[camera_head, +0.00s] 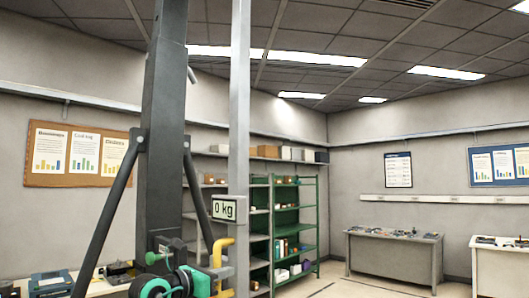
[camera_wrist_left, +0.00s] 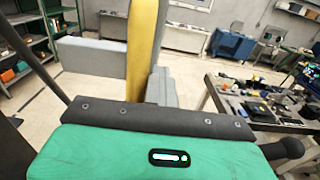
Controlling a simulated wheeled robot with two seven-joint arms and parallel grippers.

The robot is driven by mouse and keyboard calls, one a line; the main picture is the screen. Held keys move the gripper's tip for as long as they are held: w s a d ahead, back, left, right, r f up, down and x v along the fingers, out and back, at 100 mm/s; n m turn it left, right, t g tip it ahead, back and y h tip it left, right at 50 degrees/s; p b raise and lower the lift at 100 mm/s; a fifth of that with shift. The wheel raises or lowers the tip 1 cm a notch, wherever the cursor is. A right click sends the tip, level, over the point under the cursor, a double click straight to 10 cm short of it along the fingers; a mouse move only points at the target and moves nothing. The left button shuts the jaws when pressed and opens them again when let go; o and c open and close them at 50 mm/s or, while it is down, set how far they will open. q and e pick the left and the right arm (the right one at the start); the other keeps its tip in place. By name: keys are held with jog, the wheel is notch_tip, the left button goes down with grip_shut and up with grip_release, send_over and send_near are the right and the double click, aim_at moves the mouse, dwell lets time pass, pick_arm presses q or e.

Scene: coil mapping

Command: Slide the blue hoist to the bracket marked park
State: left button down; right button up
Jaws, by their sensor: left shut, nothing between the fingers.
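I cannot make out a blue hoist or a park mark in either view. My left gripper (camera_head: 178,280) is low in the head view, among teal and black parts in front of a dark upright column (camera_head: 163,120). It is shut and empty; its fingertips are hard to make out. A pale grey post (camera_head: 239,110) stands just right of it, with a display (camera_head: 224,209) reading 0 kg. A yellow bent bar (camera_head: 222,248) is below the display. In the left wrist view a yellow upright (camera_wrist_left: 143,50) rises behind a green body (camera_wrist_left: 150,155). My right gripper is not seen.
Green shelves (camera_head: 309,225) stand behind the post. Workbenches (camera_head: 393,259) with small items are at the right. A dark blue case (camera_head: 50,283) lies on a bench at lower left. In the left wrist view a cluttered table (camera_wrist_left: 262,105) stands right; open floor (camera_wrist_left: 90,85) shows at left.

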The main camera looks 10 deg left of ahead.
pick_arm(q)
jog(key=w+a, duration=0.6)
jog(key=a, duration=0.4)
jog(key=shift+w, duration=0.25)
dwell(0.4)
